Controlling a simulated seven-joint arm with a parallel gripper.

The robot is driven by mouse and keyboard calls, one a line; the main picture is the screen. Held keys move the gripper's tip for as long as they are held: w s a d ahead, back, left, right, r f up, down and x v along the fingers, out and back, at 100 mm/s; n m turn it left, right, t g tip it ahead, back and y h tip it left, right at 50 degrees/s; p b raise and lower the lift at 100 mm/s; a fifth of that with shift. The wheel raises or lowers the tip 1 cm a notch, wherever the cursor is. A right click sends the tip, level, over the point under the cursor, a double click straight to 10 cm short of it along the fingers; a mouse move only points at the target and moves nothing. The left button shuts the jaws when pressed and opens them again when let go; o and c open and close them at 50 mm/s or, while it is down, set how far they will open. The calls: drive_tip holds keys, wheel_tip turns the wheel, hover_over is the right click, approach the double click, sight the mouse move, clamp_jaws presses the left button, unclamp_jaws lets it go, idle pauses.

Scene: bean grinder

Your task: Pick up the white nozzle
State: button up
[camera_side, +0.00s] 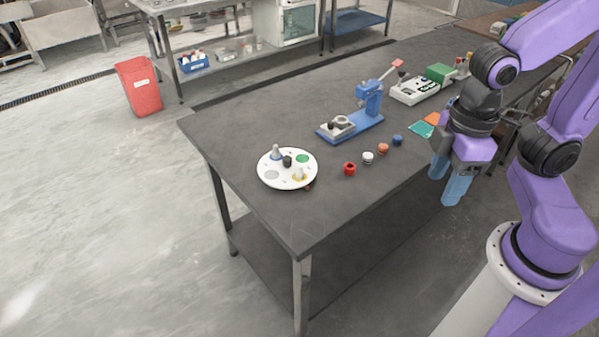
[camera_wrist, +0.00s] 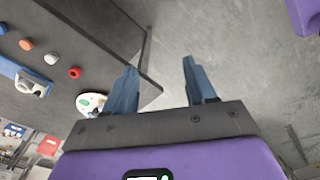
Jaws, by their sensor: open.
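The white nozzle (camera_side: 368,158) is a small, short round piece standing on the dark table, between a red piece and an orange one. It also shows at the upper left of the wrist view (camera_wrist: 50,58). My gripper (camera_side: 446,186) points down near the table's edge, right of the nozzle in the side view and well apart from it. In the wrist view my gripper (camera_wrist: 160,65) has its two blue fingers spread, with nothing between them but floor and the table's edge behind.
The red piece (camera_side: 349,169), orange piece (camera_side: 383,149) and blue piece (camera_side: 397,140) stand close to the nozzle. A round white plate (camera_side: 291,184) holds several small parts. A blue lever stand (camera_side: 366,123) is behind. The table's front left corner (camera_side: 300,225) is bare.

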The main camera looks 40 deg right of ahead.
drive_tip(key=w+a+r+m, duration=0.1)
drive_tip(key=w+a+m, duration=0.4)
drive_tip(key=w+m, duration=0.4)
drive_tip(key=m, duration=2)
hover_over(299, 166)
wheel_tip(299, 166, down, 4)
drive_tip(key=f, duration=1.1)
drive_tip(key=shift+d, duration=0.35)
drive_tip(key=shift+a+f, duration=0.15)
drive_tip(key=shift+f, duration=1.3)
drive_tip(key=shift+a+f, duration=0.1)
drive_tip(key=shift+f, duration=1.35)
clamp_jaws()
